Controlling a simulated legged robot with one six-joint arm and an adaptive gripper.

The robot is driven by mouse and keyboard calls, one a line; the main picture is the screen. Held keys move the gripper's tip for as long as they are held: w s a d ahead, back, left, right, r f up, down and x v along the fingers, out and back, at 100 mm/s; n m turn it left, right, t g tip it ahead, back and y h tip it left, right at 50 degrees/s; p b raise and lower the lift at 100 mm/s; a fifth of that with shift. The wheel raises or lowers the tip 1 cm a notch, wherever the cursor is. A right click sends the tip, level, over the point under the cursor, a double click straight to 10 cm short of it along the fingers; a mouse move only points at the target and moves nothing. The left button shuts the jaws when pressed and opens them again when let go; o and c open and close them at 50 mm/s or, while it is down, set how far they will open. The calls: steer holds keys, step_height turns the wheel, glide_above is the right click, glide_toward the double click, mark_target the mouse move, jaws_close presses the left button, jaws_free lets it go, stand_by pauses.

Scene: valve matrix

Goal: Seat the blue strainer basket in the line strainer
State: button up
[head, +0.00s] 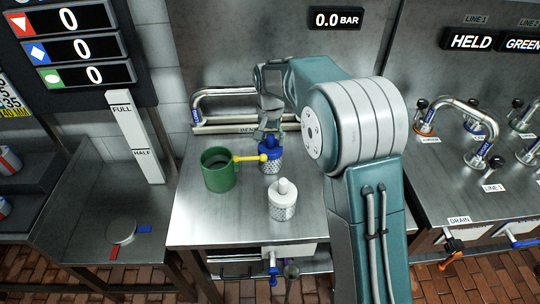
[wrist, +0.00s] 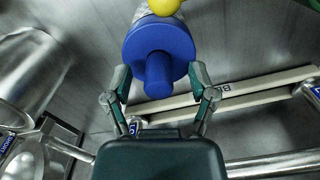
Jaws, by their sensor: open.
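The blue strainer basket (head: 270,158) stands upright on the steel bench, with a blue cap and knob over a mesh body. In the wrist view its blue cap (wrist: 150,38) and knob sit between and just beyond my gripper's fingers. My gripper (head: 268,128) is at the basket's top in the head view. In the wrist view my gripper (wrist: 160,76) is open, one finger on each side of the knob. I cannot tell whether the fingers touch the cap. I cannot identify the line strainer for sure; a metal cylinder (wrist: 30,72) shows in the wrist view, and my arm hides part of the bench.
A green cup-shaped vessel (head: 218,172) stands left of the basket; its yellow ball-ended bar reaches the basket's side. A white-capped mesh basket (head: 282,203) stands in front. A pipe rail (head: 225,128) runs behind. The bench's front left is clear.

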jaws_close()
steer(key=shift+r, duration=0.1)
steer(key=shift+r, duration=0.55)
step_height(320, 180, up, 11)
steer(key=s+a, duration=0.2)
steer(key=s, duration=0.6)
steer(key=s+a, duration=0.3)
steer(key=s, duration=0.6)
steer(key=shift+s, duration=0.15)
